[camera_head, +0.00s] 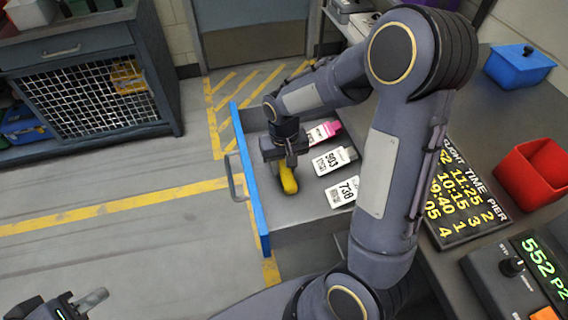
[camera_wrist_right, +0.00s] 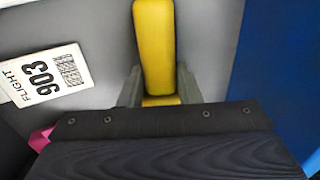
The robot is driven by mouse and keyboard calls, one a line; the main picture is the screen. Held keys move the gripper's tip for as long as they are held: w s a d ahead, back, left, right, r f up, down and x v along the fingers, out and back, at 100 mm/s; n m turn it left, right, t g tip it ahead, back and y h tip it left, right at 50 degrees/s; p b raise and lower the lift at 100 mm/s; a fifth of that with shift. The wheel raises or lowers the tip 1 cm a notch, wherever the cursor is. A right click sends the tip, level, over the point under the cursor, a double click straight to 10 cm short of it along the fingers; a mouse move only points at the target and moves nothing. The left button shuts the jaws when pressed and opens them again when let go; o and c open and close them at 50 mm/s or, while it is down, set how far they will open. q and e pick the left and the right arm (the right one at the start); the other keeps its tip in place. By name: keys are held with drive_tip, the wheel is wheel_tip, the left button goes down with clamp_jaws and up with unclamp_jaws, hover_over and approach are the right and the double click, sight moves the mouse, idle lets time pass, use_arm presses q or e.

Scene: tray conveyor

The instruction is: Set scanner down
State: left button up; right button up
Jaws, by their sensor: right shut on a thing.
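The yellow scanner (camera_head: 288,180) is between the fingers of my right gripper (camera_head: 287,163), over the grey floor of a blue-fronted drawer (camera_head: 262,215). In the right wrist view the scanner (camera_wrist_right: 154,45) extends out from between the two fingers of the right gripper (camera_wrist_right: 160,88), which is shut on it. Its upper part is hidden by the gripper. I cannot tell whether the scanner touches the drawer floor. My left gripper (camera_head: 78,306) is at the bottom left, far from the drawer and partly cut off.
Flight tags lie in the drawer: 903 (camera_head: 330,161), 730 (camera_head: 341,192) and a pink-ended one (camera_head: 323,132). On the counter are a flight board (camera_head: 462,195), a red bin (camera_head: 534,174), a blue box (camera_head: 519,68) and a control panel (camera_head: 500,282).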

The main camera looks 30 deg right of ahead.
sight(284, 166)
drive_tip(key=o, duration=1.1)
drive_tip(key=shift+r+p, duration=0.35)
drive_tip(key=shift+r, duration=0.15)
wheel_tip(284, 166, up, 11)
drive_tip(key=p, duration=0.2)
drive_tip(key=s+a+r+t+y, duration=0.1)
drive_tip(key=s+t, duration=0.1)
drive_tip(key=s, duration=0.4)
drive_tip(key=s+a+r+t+y, duration=0.1)
drive_tip(key=s+r, duration=0.1)
drive_tip(key=s, duration=0.4)
drive_tip(key=s+a+r+n+t+y, duration=0.1)
drive_tip(key=s+a+t, duration=0.1)
drive_tip(key=s, duration=0.4)
drive_tip(key=shift+r+t+y, duration=0.3)
drive_tip(key=shift+y, duration=0.1)
